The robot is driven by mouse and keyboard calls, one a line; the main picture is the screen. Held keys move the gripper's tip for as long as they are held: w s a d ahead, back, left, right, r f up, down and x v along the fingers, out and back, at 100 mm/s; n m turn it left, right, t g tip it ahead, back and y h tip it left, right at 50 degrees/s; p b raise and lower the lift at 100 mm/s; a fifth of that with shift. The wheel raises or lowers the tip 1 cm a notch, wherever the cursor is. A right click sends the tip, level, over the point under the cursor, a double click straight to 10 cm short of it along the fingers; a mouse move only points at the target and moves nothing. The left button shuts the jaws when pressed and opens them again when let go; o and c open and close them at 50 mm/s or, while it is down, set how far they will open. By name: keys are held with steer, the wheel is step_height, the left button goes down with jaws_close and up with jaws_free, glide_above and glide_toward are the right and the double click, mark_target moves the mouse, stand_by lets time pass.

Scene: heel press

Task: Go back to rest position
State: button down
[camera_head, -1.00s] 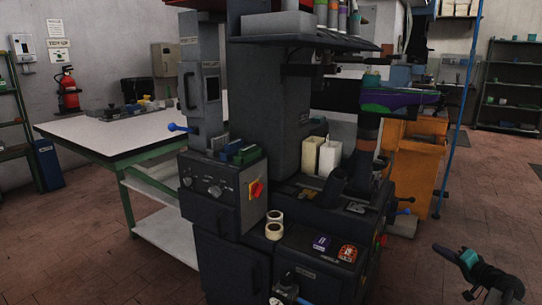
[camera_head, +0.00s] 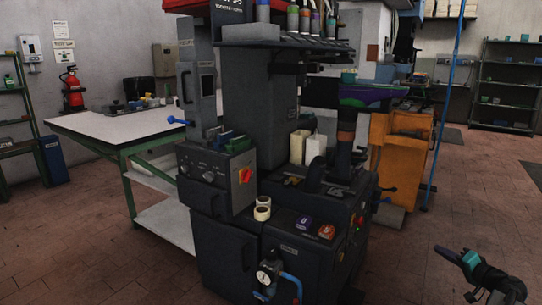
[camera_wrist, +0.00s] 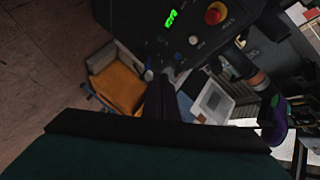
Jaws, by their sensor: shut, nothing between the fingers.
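My gripper (camera_head: 442,253) is at the lower right of the head view, over the floor and apart from the press. It is shut and empty. In the wrist view its dark fingers (camera_wrist: 158,88) are together at the middle, with nothing held. The dark heel press (camera_head: 262,110) stands in the middle of the head view, left of my gripper. A purple and green shoe (camera_head: 372,94) sits upside down on the press's post. The shoe also shows in the wrist view (camera_wrist: 274,122) at the right, clear of the fingers.
A white-topped table (camera_head: 100,130) is at the left. The brick floor around my gripper is clear.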

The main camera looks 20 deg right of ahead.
steer(key=w+a+f+n+g+y+p, duration=0.1)
steer(key=w+a+f+y+p, duration=0.15)
steer(key=a, duration=0.45)
steer(key=w+a+f+n+g+y+p, duration=0.1)
steer(key=w+a+f, duration=0.3)
steer(key=a, duration=0.2)
steer(key=w+a+f+g+y+p, duration=0.1)
steer(key=w+a+f+g+p, duration=0.1)
steer(key=w+a+f, duration=0.35)
steer(key=s+a+f+n+g+y+p, duration=0.1)
steer(key=a+f+n+g+y+p, duration=0.2)
steer(key=a, duration=0.9)
steer(key=a+f+g+p, duration=0.2)
steer(key=a+f, duration=0.2)
steer(key=a, duration=0.8)
steer(key=s+a+f+n+g+p, duration=0.25)
steer(key=s+a, duration=0.35)
steer(key=a, duration=0.4)
steer(key=s+a+f+n+g+p, duration=0.15)
steer(key=s+a+g+p, duration=0.3)
steer(key=a, duration=0.55)
steer(key=s+a+n+g+h+p, duration=0.2)
steer(key=s+a+p, duration=0.1)
steer(key=s, duration=0.6)
steer(key=s+a+n+g+h+p, duration=0.2)
steer(key=s+a+h, duration=0.1)
steer(key=s, duration=0.6)
steer(key=shift+s+a+r+n+g+p, duration=0.3)
steer(key=shift+s+a+r+p, duration=0.05)
steer(key=shift+a+p, duration=0.1)
